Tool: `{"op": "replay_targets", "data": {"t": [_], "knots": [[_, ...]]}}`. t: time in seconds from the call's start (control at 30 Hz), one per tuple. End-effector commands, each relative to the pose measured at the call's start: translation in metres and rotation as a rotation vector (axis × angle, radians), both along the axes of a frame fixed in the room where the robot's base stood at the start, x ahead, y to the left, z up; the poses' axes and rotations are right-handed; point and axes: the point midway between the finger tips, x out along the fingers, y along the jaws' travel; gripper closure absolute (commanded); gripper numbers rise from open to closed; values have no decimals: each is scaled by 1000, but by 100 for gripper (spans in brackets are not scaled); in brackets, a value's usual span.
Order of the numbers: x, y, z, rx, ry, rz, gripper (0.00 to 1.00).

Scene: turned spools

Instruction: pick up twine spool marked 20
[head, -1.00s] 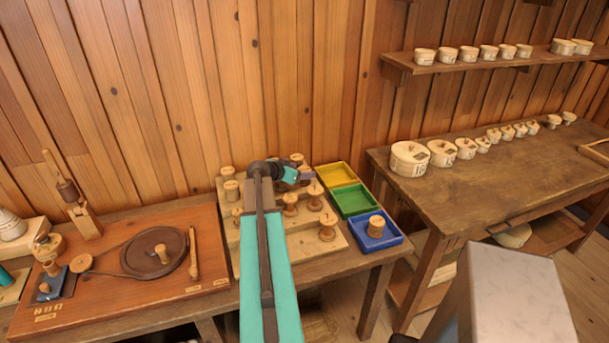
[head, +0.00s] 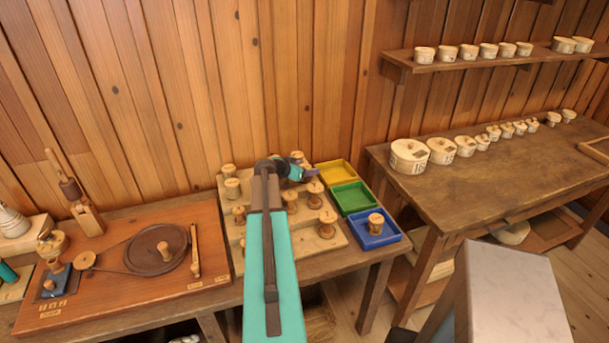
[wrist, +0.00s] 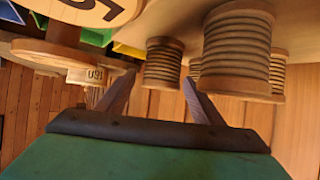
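Several spools stand on a stepped wooden board (head: 285,247) in the head view. No marking 20 is readable on any spool, so I cannot tell which one is twine spool 20. My gripper (head: 309,170) is over the back right of the board, just above and behind a spool (head: 314,198). In the wrist view my gripper (wrist: 160,92) has its fingers wide apart with nothing held. Beyond them is a wound spool (wrist: 164,65); a bigger wound spool (wrist: 238,50) is close on the right. A pale disc (wrist: 95,8) with partly cut-off dark figures is at the top left.
Yellow (head: 334,174), green (head: 352,198) and blue (head: 352,240) trays stand right of the board; a spool (head: 376,222) is in the blue one. A winding board (head: 120,285) lies left. A table (head: 480,180) with lidded boxes is at the right.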

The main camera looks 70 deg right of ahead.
Motion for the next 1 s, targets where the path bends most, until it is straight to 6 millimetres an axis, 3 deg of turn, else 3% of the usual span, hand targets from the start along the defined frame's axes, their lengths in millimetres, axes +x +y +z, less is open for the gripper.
{"op": "replay_targets", "data": {"t": [0.03, 0.23, 0.67, 1.0], "knots": [[0, 0, 0, 0, 0, 0, 48], [0, 0, 0, 0, 0, 0, 80], [0, 0, 5, -1, -1, -2, 81], [0, 0, 31, -2, -1, -1, 81]]}}
